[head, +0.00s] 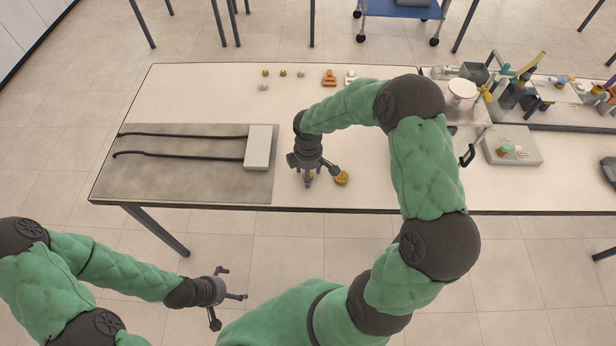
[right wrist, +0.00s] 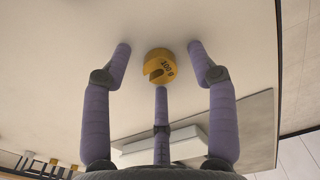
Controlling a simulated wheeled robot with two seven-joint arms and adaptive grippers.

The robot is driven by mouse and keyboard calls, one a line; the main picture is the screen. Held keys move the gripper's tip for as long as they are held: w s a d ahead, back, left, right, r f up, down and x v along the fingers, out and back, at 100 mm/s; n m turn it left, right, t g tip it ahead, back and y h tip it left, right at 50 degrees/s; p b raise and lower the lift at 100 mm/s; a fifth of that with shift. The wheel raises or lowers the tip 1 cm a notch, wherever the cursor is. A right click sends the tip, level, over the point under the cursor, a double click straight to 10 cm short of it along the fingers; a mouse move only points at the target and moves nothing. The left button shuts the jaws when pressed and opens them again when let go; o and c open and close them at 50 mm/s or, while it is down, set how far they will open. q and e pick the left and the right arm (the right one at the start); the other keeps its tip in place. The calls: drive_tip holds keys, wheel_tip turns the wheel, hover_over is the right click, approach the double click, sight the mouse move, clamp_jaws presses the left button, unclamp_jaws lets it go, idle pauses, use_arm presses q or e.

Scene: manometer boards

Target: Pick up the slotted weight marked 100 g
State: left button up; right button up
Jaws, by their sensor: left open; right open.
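The slotted weight marked 100 g (right wrist: 160,66) is a brass-yellow disc with a slot, lying on the white table top. In the head view the yellow disc (head: 342,178) lies just right of my right gripper's fingers, partly covered by one. My right gripper (head: 311,177) is open and empty, pointing down at the table; its open fingers (right wrist: 161,70) also show in the right wrist view. My left gripper (head: 228,300) is open and empty, in front of the table and away from it.
A grey mat (head: 200,185) with a white box (head: 258,147) and two dark tubes lies left of my right gripper. Small weights (head: 283,73) and an orange piece (head: 329,77) stand at the back. Clutter and a grey scale-like device (head: 512,150) fill the right side.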

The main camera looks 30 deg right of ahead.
clamp_jaws()
drive_tip(key=shift+r, duration=0.2)
